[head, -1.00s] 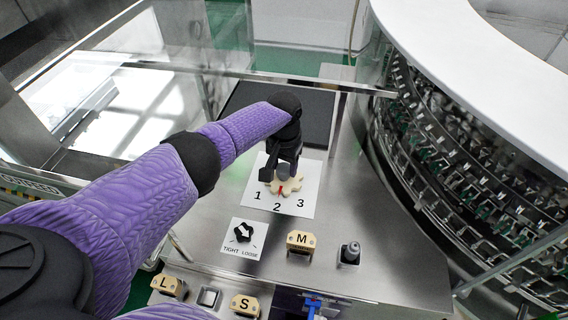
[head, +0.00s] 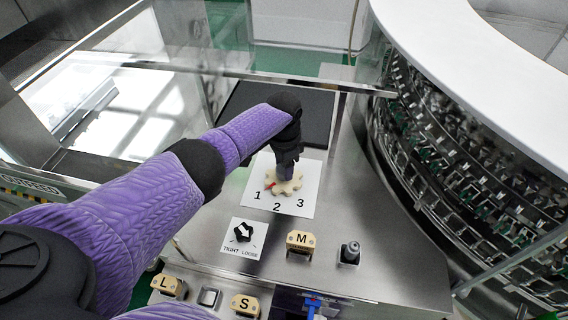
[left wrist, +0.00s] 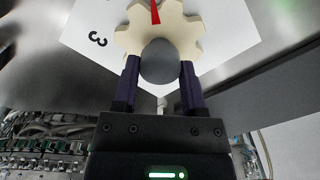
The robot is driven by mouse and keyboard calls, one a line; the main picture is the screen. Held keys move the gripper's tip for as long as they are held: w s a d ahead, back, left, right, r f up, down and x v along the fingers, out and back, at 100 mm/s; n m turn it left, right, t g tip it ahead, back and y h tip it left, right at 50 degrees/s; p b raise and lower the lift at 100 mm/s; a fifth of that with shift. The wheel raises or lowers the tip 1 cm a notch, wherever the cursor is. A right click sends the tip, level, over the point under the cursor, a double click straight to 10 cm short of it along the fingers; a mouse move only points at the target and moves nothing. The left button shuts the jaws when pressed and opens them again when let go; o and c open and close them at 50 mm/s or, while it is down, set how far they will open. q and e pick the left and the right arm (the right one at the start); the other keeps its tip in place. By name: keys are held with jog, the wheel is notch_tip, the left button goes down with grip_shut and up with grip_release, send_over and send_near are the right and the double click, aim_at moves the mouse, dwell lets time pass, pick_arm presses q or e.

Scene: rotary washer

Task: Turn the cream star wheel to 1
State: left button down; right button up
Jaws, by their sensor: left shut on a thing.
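The cream star wheel (head: 289,188) lies on a white card marked 1, 2 and 3. Its red pointer (head: 270,186) is on the left side and points roughly toward the 1 (head: 257,195). My left gripper (head: 286,174) reaches down over the wheel and hides its middle. The red pointer (left wrist: 155,12) shows past the knob. My right gripper is not in view.
A black TIGHT/LOOSE knob (head: 243,232), a block marked M (head: 301,242) and a grey-topped peg (head: 350,252) stand nearer on the steel panel. Blocks marked L (head: 166,285) and S (head: 245,306) are at the front. A white-rimmed rotary machine (head: 480,60) fills the right.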

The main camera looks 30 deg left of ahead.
pick_arm(q)
jog(key=shift+m, duration=0.6)
jog(key=shift+c, duration=0.7)
grip_release()
notch_tip(320, 180, up, 10)
jog(key=p, duration=0.4)
jog(key=shift+f, duration=0.1)
